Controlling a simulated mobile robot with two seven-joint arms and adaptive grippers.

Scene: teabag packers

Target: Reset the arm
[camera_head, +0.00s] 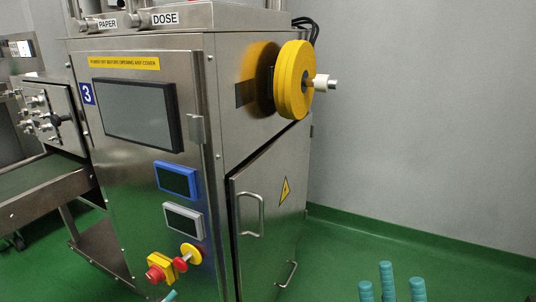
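My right gripper (390,285) shows at the bottom, right of centre, as several upright teal fingers. They are straight and apart with nothing between them, and the palm is below the picture. It stands over the green floor, to the right of the packing machine and clear of it. Of my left gripper, only what looks like a teal fingertip (170,296) shows at the bottom edge, below the machine's red and yellow knobs. The rest of it is out of view, so its opening cannot be told.
The steel packing machine (140,180), marked 3, fills the left and centre. A yellow reel (294,80) juts from its right side above a cabinet door (268,200) with handles. A red button (155,274) sits low on its front. Green floor (340,260) is free at right.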

